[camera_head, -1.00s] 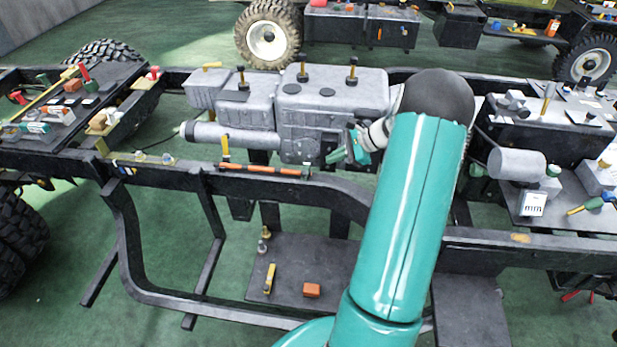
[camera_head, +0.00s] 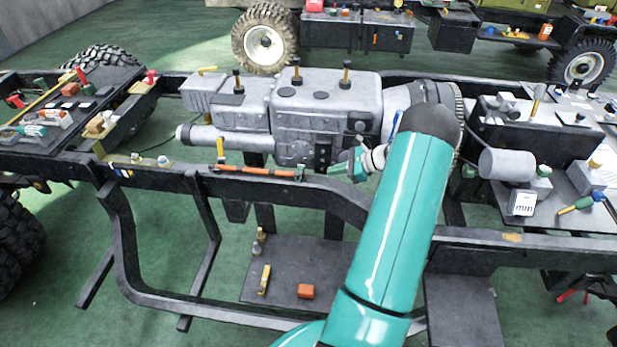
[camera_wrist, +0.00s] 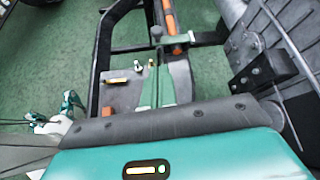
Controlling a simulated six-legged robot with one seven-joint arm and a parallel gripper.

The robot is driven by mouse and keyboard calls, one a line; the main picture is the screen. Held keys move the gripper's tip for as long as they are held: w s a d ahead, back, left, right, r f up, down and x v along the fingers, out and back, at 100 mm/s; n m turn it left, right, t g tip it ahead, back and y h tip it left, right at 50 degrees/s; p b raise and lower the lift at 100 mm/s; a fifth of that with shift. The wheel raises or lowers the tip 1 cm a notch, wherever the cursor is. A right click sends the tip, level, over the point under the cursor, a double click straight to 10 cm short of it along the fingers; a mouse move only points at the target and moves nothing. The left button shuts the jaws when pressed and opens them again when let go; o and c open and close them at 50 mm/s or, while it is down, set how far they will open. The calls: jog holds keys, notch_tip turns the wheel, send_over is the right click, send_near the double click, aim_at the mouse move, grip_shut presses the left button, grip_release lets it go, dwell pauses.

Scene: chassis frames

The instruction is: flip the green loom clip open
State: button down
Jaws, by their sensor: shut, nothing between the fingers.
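My gripper (camera_head: 340,168) has green fingers and is in front of the right part of the grey gearbox (camera_head: 325,105), just above the near chassis rail (camera_head: 345,200). The fingers also show in the wrist view (camera_wrist: 157,72), close together with nothing between them. They look down toward the rail and the shelf below. A black bracket (camera_head: 322,155) is just left of the gripper; it also shows in the wrist view (camera_wrist: 262,75).
An orange bar (camera_head: 255,171) lies along the rail left of my gripper. A yellow-handled piece (camera_head: 220,150) stands by it. A lower shelf (camera_head: 285,275) holds an orange block (camera_head: 305,291) and a yellow piece (camera_head: 264,280). The grey cylinder (camera_head: 507,164) is to the right.

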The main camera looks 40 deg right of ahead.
aim_at(301, 179)
jog(key=x, duration=1)
